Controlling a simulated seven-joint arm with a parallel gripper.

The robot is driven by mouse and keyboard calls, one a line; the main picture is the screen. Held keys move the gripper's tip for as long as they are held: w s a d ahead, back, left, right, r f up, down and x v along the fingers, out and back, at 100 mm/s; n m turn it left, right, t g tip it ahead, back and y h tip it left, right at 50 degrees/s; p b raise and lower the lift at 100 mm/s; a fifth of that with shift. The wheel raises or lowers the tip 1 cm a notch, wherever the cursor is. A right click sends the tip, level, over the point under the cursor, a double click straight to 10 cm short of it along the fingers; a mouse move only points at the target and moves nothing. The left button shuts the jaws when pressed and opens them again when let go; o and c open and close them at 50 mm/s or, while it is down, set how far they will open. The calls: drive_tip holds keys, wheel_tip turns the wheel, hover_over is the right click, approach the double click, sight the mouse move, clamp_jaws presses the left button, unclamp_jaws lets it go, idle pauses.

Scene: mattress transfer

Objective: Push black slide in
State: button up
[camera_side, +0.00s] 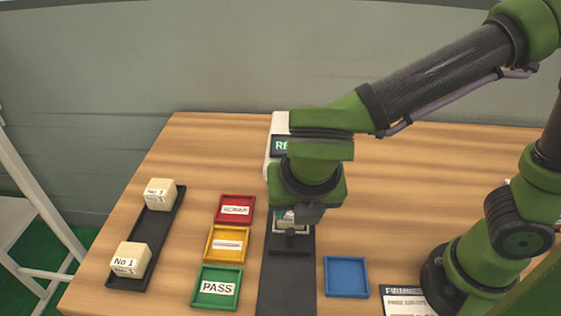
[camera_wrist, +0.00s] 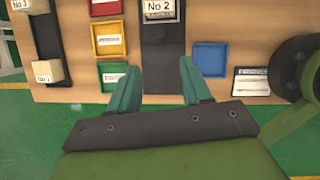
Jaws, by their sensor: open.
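The black slide (camera_side: 290,245) sits on a dark track (camera_side: 286,292) in front of the white machine (camera_side: 277,124). In the wrist view the slide (camera_wrist: 159,33) carries a pale block (camera_wrist: 160,8) marked "No 2" at its far end. My gripper (camera_wrist: 159,65) is open, its two teal fingers spread on either side of the track, with nothing between them but the track beyond. In the side view my gripper hangs over the slide and hides much of the block and the slide's far part. I cannot tell whether a finger touches the slide.
Red (camera_side: 235,209), yellow (camera_side: 227,244) and green "PASS" (camera_side: 216,287) trays lie left of the track. A blue tray (camera_side: 346,277) and a printed card (camera_side: 404,300) lie right. A black rack (camera_side: 168,226) with two pale blocks stands far left. The machine's display is partly hidden.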

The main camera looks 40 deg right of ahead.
sight(290, 232)
drive_tip(key=shift+n, duration=0.3)
drive_tip(key=x, duration=1.7)
drive_tip(key=shift+w+r, duration=0.1)
clamp_jaws()
